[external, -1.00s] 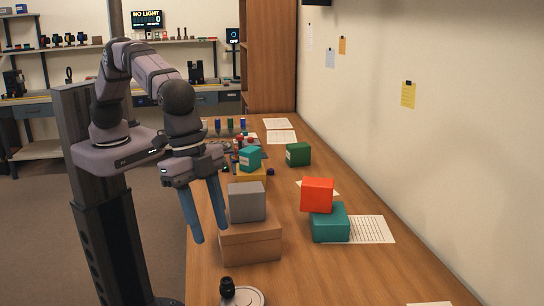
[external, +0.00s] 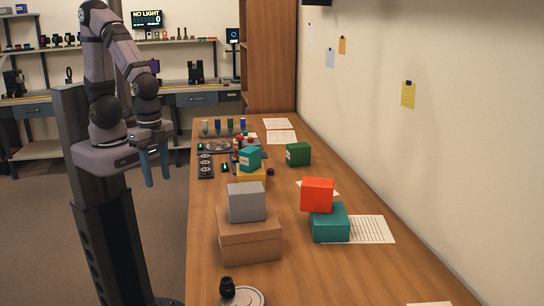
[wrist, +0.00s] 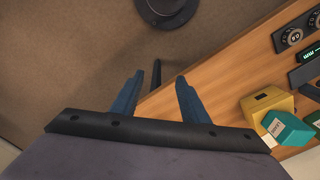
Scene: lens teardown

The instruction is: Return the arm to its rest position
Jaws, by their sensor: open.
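My gripper (external: 155,168) hangs beside the left edge of the wooden bench (external: 300,270) in the external view, close to my column. Its blue fingers point down and hold nothing. In the wrist view my gripper (wrist: 155,90) shows its two blue fingers spread apart, with floor and the bench edge between and beyond them. My arm is folded back above its base, with the elbow raised.
Stacked boxes stand on the bench: a grey box (external: 247,202) on a cardboard box (external: 250,240), and a red box (external: 317,195) on a teal box (external: 329,225). Lens parts (external: 206,165) lie farther back. The floor (external: 40,230) left of the bench is clear.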

